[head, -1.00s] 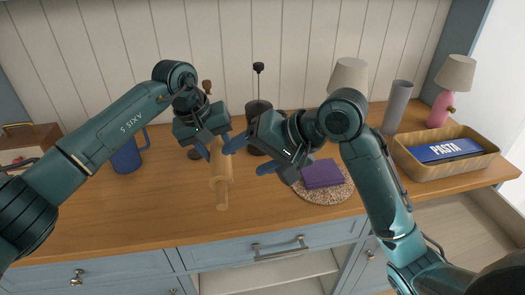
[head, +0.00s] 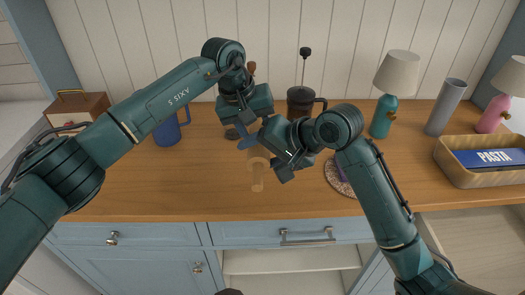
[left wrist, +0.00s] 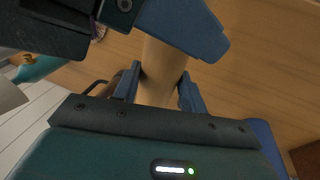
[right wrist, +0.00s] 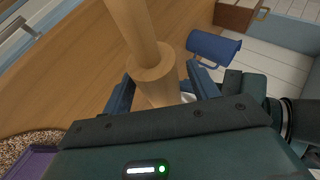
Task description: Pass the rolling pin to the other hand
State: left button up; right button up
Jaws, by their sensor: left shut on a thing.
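The wooden rolling pin (head: 257,178) hangs roughly upright above the counter, its upper part hidden by the grippers in the head view. My left gripper (head: 246,135) is shut on it near the top; in the left wrist view both fingers touch the pin (left wrist: 160,75). My right gripper (head: 265,158) is just below, coming from the right. In the right wrist view its fingers stand open on either side of the pin (right wrist: 150,70), with a gap showing at the right finger. One right finger (left wrist: 185,28) crosses the pin in the left wrist view.
Behind the grippers stand a coffee press (head: 301,101) and a blue mug (head: 168,130). At right are a teal lamp (head: 383,118), a grey cylinder (head: 445,105) and a basket (head: 450,168) with a pasta box. A round mat (head: 340,182) lies partly behind my right arm. The front left counter is clear.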

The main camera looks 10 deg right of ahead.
jog(key=shift+r, duration=0.1)
jog(key=c, duration=1.1)
pick_arm(q)
jog(key=o, duration=1.3)
